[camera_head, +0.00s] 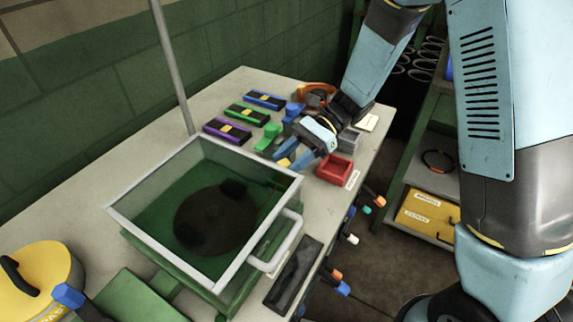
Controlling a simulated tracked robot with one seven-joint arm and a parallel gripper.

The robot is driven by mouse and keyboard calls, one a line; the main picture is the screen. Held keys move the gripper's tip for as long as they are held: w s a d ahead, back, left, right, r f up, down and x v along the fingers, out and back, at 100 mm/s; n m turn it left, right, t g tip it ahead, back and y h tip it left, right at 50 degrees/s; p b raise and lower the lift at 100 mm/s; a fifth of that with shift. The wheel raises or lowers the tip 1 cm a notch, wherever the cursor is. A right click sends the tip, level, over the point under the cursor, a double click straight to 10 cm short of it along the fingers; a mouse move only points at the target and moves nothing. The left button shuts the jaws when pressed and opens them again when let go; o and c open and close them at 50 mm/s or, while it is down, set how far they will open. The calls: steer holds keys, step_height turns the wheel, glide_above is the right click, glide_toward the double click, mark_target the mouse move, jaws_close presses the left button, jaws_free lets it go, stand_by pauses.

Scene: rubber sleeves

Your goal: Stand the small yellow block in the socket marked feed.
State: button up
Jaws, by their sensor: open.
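My gripper (292,158) is over the far part of the bench, its blue fingers pointing down and left. The fingers are apart. A small yellow block (283,162) shows at the fingertips; I cannot tell whether it touches them. A red square socket (334,168) stands just right of the gripper, with a white label (352,180) in front. The label's writing is too small to read, so I cannot tell which socket is marked feed.
A clear-walled box with a white frame (147,238) and a handle stands left of the gripper. Purple, green and blue strips (246,114) lie behind it. Green and blue blocks (270,136) stand close to the gripper. Coloured handles (351,239) stick out along the bench's right edge.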

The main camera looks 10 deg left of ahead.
steer(key=v, duration=1)
steer(key=shift+r, duration=0.15)
steer(key=s+d+r+n+t+h, duration=0.2)
steer(key=s+d+r+t+h, duration=0.1)
steer(key=d, duration=0.7)
steer(key=s+d+r+n+t+h, duration=0.2)
steer(key=s+d+r+n+t, duration=0.1)
steer(key=s+d+r+t, duration=0.2)
steer(key=s+d+r+n+t+h, duration=0.2)
steer(key=d+r+t, duration=0.6)
steer(key=d, duration=0.6)
step_height(320, 180, up, 2)
steer(key=shift+s+d+r+n+h, duration=0.1)
steer(key=shift+s+d+n+h, duration=0.3)
steer(key=shift+s+h, duration=0.6)
steer(key=shift+s+a, duration=0.1)
